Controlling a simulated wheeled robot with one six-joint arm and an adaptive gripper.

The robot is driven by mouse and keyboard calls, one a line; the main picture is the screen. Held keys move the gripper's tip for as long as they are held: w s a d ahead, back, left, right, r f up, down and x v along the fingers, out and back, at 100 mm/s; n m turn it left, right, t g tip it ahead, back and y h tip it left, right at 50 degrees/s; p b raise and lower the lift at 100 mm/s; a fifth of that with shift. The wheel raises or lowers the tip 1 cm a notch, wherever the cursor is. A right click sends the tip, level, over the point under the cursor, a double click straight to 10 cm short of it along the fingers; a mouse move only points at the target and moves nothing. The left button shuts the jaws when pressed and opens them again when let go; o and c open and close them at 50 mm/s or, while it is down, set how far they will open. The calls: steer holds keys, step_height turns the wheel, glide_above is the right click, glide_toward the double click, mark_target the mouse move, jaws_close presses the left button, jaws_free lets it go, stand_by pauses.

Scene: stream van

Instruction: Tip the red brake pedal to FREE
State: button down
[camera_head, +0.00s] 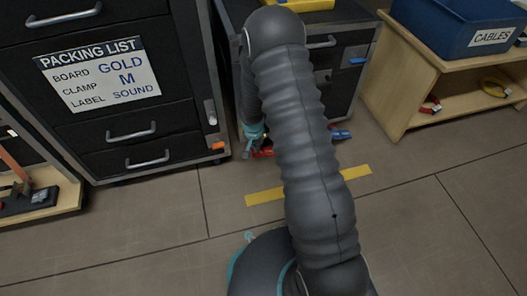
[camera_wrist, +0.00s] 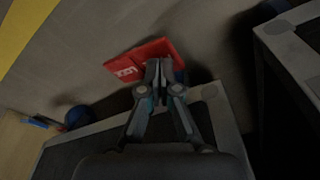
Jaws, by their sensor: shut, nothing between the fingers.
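The red brake pedal (camera_wrist: 138,62) lies at floor level at the foot of a dark cabinet, just beyond my fingertips in the wrist view. It bears a small white marking too small to read. My gripper (camera_wrist: 160,68) is shut and empty, its tips overlapping the pedal's right part; I cannot tell whether they touch. In the head view my gripper (camera_head: 251,143) points down beside the cabinet's lower left corner, and a bit of the red pedal (camera_head: 264,153) shows beside it. My own arm hides most of the cabinet front there. The pedal's tilt is unclear.
The dark cabinet (camera_head: 343,80) stands right of a larger drawer unit (camera_head: 187,140) with a packing list. A blue caster (camera_head: 341,134) is at the cabinet's other corner. A wooden shelf (camera_head: 398,105) with a blue bin is at right. Floor in front is clear, with yellow tape (camera_head: 265,198).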

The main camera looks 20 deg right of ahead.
steer(key=shift+f, duration=0.75)
stand_by(0.5)
steer(key=shift+r+p, duration=1.55)
steer(key=shift+r, duration=1.95)
